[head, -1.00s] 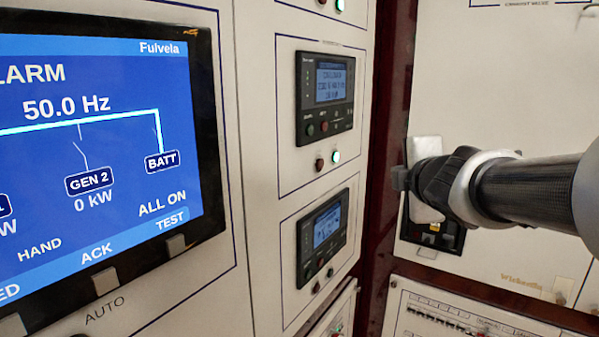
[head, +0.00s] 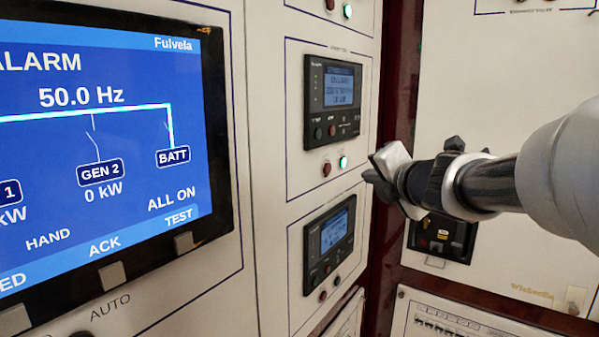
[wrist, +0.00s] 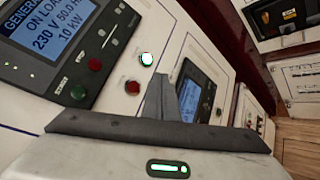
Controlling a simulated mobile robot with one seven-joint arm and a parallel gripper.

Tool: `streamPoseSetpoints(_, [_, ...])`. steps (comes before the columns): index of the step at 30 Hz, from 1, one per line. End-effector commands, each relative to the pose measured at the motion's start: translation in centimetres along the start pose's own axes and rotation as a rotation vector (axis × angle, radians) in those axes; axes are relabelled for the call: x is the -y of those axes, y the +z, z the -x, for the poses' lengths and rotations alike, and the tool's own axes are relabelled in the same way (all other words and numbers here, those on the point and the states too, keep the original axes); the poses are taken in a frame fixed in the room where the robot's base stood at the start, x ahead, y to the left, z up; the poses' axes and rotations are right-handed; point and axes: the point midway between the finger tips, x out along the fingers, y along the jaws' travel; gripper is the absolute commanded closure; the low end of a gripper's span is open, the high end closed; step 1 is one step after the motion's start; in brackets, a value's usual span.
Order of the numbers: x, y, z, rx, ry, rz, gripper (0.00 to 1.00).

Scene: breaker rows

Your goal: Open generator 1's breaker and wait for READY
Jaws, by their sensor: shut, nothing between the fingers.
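My gripper (head: 372,177) is shut and empty, in front of the panel's right edge, right of a red button (head: 326,169) and a lit white-green button (head: 343,162). Both buttons sit under the upper controller (head: 332,100). In the wrist view my gripper (wrist: 170,85) points at the panel close to the red button (wrist: 132,87) and lit button (wrist: 147,59); contact cannot be told. The upper controller's screen (wrist: 48,28) reads "GENERA…", "ON LOAD", 230 V and 10 kW; its number is cut off. The large display (head: 100,130) shows ALARM, 50.0 Hz and GEN 2 at 0 kW.
A lower controller (head: 328,245) with its own small buttons sits below. A black device (head: 442,238) is mounted on the right cabinet, partly behind my arm. A dark red post divides the cabinets. A row of breakers (head: 435,325) lies at the lower right.

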Motion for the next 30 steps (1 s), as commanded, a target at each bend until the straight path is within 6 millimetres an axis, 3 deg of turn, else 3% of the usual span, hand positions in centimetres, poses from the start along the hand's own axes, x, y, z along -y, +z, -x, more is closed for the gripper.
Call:
streamPoseSetpoints(12, [-2.6,-2.9,-3.8,-0.001,0.0,0.0,1.0])
streamPoseSetpoints(30, [-3.2,-3.3,-4.5,0.0,0.0,-0.001,1.0])
